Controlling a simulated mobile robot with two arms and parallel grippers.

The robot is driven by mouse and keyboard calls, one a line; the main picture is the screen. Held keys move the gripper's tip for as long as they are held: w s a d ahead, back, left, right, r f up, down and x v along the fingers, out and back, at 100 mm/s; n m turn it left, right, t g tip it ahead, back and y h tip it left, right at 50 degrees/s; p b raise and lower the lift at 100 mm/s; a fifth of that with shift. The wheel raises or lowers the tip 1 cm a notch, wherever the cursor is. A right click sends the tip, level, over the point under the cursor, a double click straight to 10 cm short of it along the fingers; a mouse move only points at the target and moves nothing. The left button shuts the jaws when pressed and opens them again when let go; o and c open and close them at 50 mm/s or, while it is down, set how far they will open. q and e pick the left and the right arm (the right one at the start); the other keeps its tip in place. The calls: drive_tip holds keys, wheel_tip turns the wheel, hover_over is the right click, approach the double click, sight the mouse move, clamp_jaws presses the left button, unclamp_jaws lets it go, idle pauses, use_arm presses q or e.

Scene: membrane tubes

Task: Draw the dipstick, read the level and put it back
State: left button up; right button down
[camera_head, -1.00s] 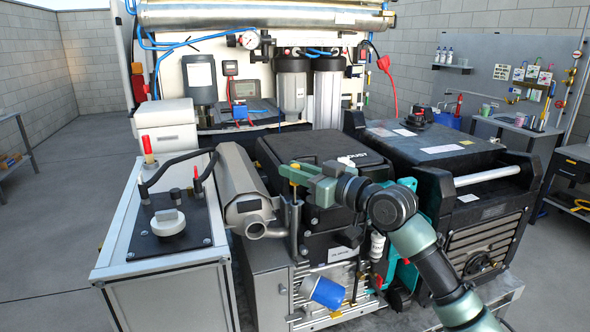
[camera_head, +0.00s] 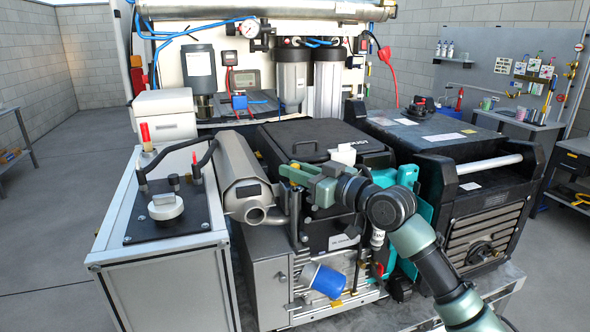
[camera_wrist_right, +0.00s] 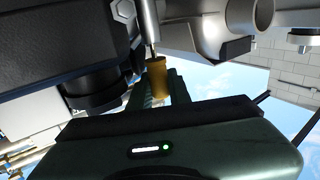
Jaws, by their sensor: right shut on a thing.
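My right gripper (camera_head: 297,175) is shut on the yellow dipstick handle (camera_head: 295,166), above the front of the engine block. In the right wrist view the yellow handle (camera_wrist_right: 157,78) sits between the fingers. A short length of thin rod shows between the handle and the grey dipstick tube (camera_wrist_right: 147,22). In the head view the tube (camera_head: 294,212) stands upright below the gripper. The rest of the dipstick is hidden, and no level on it can be read. My left gripper is not in view.
A silver muffler cylinder (camera_head: 240,170) lies close left of the gripper. A black engine cover (camera_head: 305,137) is behind it, and a blue filter (camera_head: 328,283) is below. A black generator (camera_head: 470,200) stands to the right, and a white-capped tank (camera_head: 165,207) to the left.

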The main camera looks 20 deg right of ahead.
drive_tip(key=shift+f+b, duration=0.5)
drive_tip(key=shift+f, duration=0.35)
drive_tip(key=c, duration=1.2)
unclamp_jaws()
drive_tip(key=shift+r, duration=0.1)
drive_tip(key=shift+c, duration=0.2)
drive_tip(key=shift+s+a+r, duration=0.1)
drive_tip(key=shift+a, duration=0.05)
